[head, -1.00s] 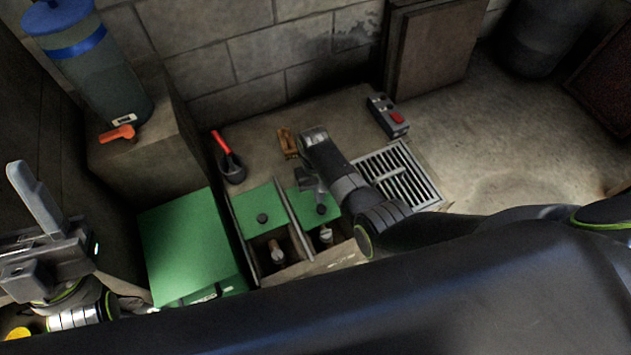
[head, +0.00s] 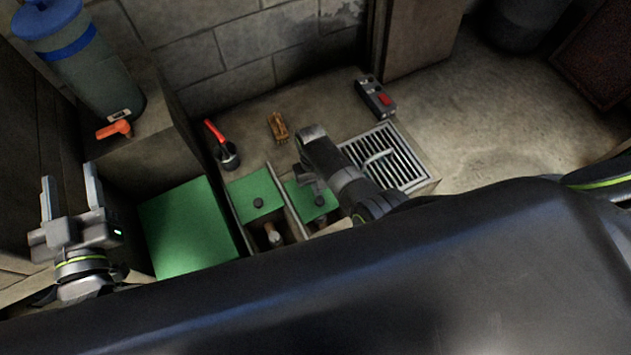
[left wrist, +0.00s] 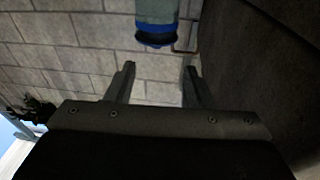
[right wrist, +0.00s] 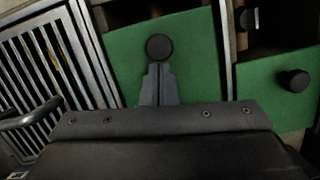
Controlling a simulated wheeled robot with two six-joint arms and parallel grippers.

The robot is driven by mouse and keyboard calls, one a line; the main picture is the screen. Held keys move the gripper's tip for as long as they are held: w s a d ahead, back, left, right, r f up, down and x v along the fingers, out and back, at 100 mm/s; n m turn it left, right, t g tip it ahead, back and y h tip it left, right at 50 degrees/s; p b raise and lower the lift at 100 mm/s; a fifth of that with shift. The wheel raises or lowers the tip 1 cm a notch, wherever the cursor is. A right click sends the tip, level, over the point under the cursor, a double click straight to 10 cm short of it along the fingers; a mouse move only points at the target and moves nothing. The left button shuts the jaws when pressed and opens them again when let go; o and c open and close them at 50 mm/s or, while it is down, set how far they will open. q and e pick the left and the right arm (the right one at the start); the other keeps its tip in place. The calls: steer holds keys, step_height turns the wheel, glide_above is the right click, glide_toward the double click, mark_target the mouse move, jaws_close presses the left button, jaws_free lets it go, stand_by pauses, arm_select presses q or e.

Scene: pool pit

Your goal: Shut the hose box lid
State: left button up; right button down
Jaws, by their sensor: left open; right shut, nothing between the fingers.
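A large flat green panel (head: 190,225), which looks like the hose box lid, lies at the left beside the concrete block. My body hides its near edge, and I cannot tell how far it is open. My left gripper (head: 70,190) is open and empty to the left of it, fingers pointing up and away; the left wrist view shows wall between the fingers (left wrist: 159,75). My right gripper (head: 312,186) is shut and empty above the right small green cover (head: 299,193). In the right wrist view its fingertips (right wrist: 158,70) are at that cover's black knob (right wrist: 159,47); contact is unclear.
A left small green cover (head: 250,190) with a knob lies beside an open slot. A metal grate (head: 408,160), a grey box with a red button (head: 375,98), a brush (head: 278,127) and a red-handled tool (head: 215,132) lie behind. A blue-topped cylinder (head: 85,70) and orange handle (head: 114,130) are at left.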

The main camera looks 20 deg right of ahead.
mark_target(325, 209)
steer(key=shift+s+d+r+p, duration=0.1)
steer(key=shift+s+p, duration=0.5)
steer(key=shift+s, duration=0.05)
arm_select(q)
steer(key=s+f+g+h+p, duration=0.1)
steer(key=s+f+g, duration=0.3)
steer(key=f+g, duration=0.6)
arm_select(e)
steer(key=shift+s+d, duration=0.1)
steer(key=shift+s, duration=0.5)
steer(key=shift+s+d+p, duration=0.2)
steer(key=shift+s+p, duration=0.75)
steer(key=shift+s, duration=0.2)
arm_select(q)
steer(key=s+d+f+n+g+h, duration=0.1)
steer(key=s+d+f+g+h, duration=0.1)
steer(key=s+f+g, duration=0.3)
steer(key=s+d+f, duration=0.1)
steer(key=s+f, duration=0.3)
steer(key=s, duration=0.1)
steer(key=shift+s+d+f, duration=0.15)
steer(key=shift+s, duration=0.05)
